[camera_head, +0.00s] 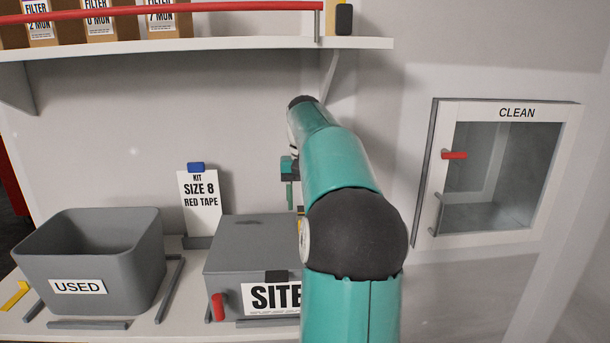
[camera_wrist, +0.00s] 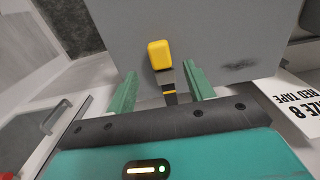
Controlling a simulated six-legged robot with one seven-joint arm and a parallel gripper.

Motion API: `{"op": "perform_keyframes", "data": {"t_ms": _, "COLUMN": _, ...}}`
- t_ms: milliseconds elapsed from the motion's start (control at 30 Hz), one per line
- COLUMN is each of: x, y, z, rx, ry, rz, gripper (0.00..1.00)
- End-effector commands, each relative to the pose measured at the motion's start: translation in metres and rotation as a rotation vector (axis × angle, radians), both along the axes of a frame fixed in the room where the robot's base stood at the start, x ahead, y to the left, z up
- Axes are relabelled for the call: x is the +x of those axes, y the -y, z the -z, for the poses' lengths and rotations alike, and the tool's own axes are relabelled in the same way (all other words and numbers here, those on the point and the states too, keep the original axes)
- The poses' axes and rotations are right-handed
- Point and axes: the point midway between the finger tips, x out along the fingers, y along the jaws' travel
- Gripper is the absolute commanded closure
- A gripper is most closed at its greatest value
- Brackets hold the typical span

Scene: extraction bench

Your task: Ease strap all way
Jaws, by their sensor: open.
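A dark strap (camera_wrist: 168,82) with yellow bands and a yellow end tab (camera_wrist: 159,55) shows against a grey box (camera_wrist: 220,35) in the wrist view. My gripper (camera_wrist: 159,72) is open, its two green fingers on either side of the strap and apart from it. The tab is just beyond the fingertips. In the head view my gripper (camera_head: 290,185) points down over the right part of the grey box (camera_head: 240,240) labelled SITE. My arm hides the box's right side and most of the strap there.
A grey bin (camera_head: 110,255) labelled USED stands left. A card (camera_head: 199,205) reading SIZE 8 RED TAPE stands behind the box. A shelf (camera_head: 200,47) with a red bar (camera_head: 230,9) is above. A CLEAN cabinet (camera_head: 505,170) with a red handle is right.

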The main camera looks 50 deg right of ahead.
Motion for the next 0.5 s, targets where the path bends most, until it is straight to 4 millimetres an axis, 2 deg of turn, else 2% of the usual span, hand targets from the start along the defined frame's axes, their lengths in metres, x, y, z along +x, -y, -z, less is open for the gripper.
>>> {"op": "perform_keyframes", "data": {"t_ms": 100, "x": 0.001, "y": 0.0, "z": -0.028, "rx": -0.003, "ry": 0.003, "rz": -0.001, "gripper": 0.47}}
{"op": "perform_keyframes", "data": {"t_ms": 233, "x": 0.0, "y": 0.0, "z": -0.053, "rx": -0.002, "ry": 0.001, "rz": 0.0, "gripper": 0.47}}
{"op": "perform_keyframes", "data": {"t_ms": 400, "x": 0.0, "y": 0.0, "z": -0.071, "rx": -0.001, "ry": 0.001, "rz": 0.001, "gripper": 0.47}}
{"op": "perform_keyframes", "data": {"t_ms": 500, "x": -0.001, "y": 0.0, "z": -0.075, "rx": 0.0, "ry": -0.001, "rz": 0.001, "gripper": 0.47}}
